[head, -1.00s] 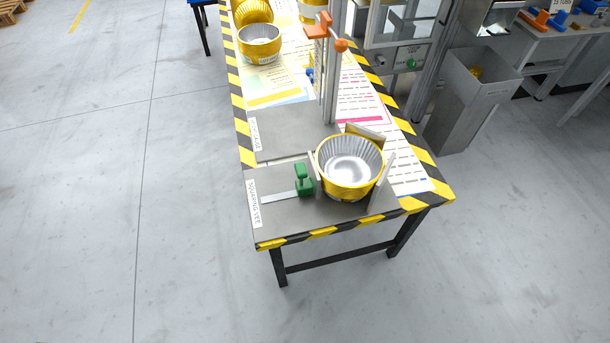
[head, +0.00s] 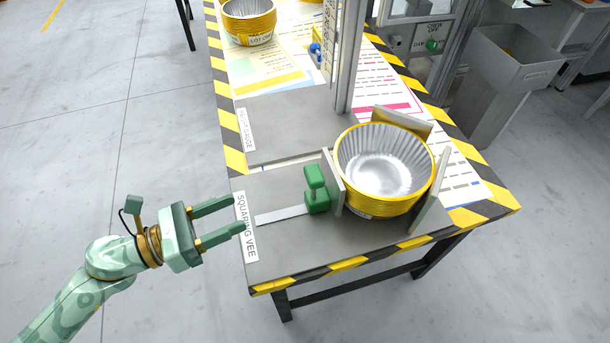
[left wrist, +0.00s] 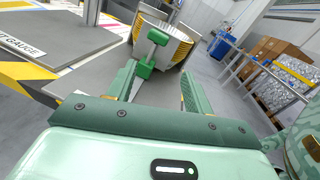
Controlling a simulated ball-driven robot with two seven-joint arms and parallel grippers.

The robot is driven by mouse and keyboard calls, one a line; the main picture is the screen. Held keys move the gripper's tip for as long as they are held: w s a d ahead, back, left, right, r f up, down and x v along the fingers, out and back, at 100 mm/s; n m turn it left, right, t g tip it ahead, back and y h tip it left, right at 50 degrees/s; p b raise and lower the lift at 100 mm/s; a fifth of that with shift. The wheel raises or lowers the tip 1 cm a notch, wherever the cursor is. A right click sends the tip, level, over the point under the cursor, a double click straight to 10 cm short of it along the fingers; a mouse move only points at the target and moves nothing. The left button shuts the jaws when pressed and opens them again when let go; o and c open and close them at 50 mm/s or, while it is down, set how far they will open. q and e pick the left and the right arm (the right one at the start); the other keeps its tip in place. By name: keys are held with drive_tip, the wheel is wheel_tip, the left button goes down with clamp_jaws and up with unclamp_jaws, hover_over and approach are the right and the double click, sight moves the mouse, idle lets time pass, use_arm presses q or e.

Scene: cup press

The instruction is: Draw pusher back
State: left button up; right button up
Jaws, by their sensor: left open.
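The pusher has a green handle (head: 316,190) and an upright grey plate (head: 333,182) on its right. It sits on the squaring vee plate (head: 290,250), at the right end of a pale slide strip (head: 282,215). A stack of yellow-rimmed silver cups (head: 384,170) stands right of the pusher plate, between it and the vee walls (head: 432,190). My left gripper (head: 242,214) is open and empty at the table's left edge, left of the handle. In the left wrist view the green handle (left wrist: 152,52) shows ahead, between the open fingers. My right gripper is not in view.
The table has a yellow-black striped edge (head: 345,264). A grey upright post (head: 350,60) stands behind the cups. Another cup stack (head: 248,22) stands at the far left. The floor left of the table is clear.

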use_arm(q)
drive_tip(key=x, duration=1.6)
drive_tip(key=shift+w+f+b, duration=0.15)
drive_tip(key=shift+w+b, duration=0.05)
drive_tip(key=shift+b, duration=0.15)
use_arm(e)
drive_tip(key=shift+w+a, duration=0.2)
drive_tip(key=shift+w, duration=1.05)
